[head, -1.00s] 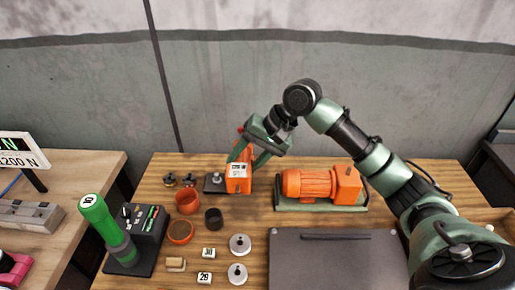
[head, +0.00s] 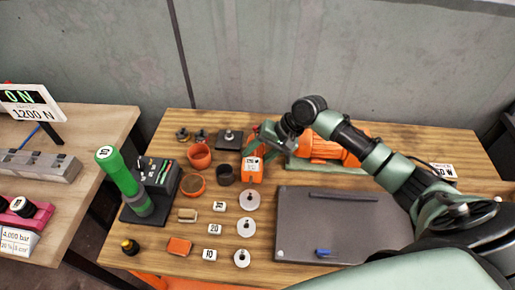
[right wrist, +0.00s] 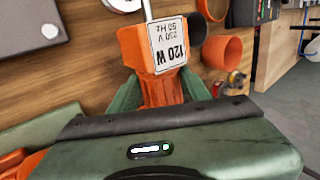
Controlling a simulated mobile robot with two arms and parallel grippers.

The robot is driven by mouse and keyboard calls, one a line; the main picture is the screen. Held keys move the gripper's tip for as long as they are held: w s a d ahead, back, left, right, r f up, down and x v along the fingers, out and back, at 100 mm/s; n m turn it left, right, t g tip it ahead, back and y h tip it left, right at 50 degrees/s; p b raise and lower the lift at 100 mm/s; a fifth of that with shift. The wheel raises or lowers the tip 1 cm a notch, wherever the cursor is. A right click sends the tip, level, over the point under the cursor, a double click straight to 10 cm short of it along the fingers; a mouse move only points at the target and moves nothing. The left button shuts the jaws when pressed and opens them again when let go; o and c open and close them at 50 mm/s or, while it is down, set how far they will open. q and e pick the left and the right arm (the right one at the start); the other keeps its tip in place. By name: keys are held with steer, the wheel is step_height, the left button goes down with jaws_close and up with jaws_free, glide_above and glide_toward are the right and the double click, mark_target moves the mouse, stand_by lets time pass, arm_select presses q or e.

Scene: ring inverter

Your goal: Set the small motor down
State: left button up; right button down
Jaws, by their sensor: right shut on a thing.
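The small orange motor (head: 252,172) has a white label, which reads 120 W in the right wrist view (right wrist: 132,48). My right gripper (head: 262,148) is shut on the motor, with green fingers on both sides of its body. The motor is just right of a black cup (head: 225,175) in the head view. I cannot tell whether its underside touches the wooden table (head: 300,268). A black square plate with a metal stud (head: 229,140) lies behind it to the left. My left gripper is not in view.
White discs, numbered blocks and orange cups surround the small motor. A green-handled device (head: 122,180) stands left.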

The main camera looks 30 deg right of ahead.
steer(key=shift+w+f, duration=0.15)
steer(key=shift+f, duration=1)
steer(key=shift+f, duration=0.1)
steer(key=c, duration=1)
jaws_free()
steer(key=shift+s+f, duration=0.15)
steer(key=shift+s, duration=0.05)
steer(key=shift+o, duration=0.2)
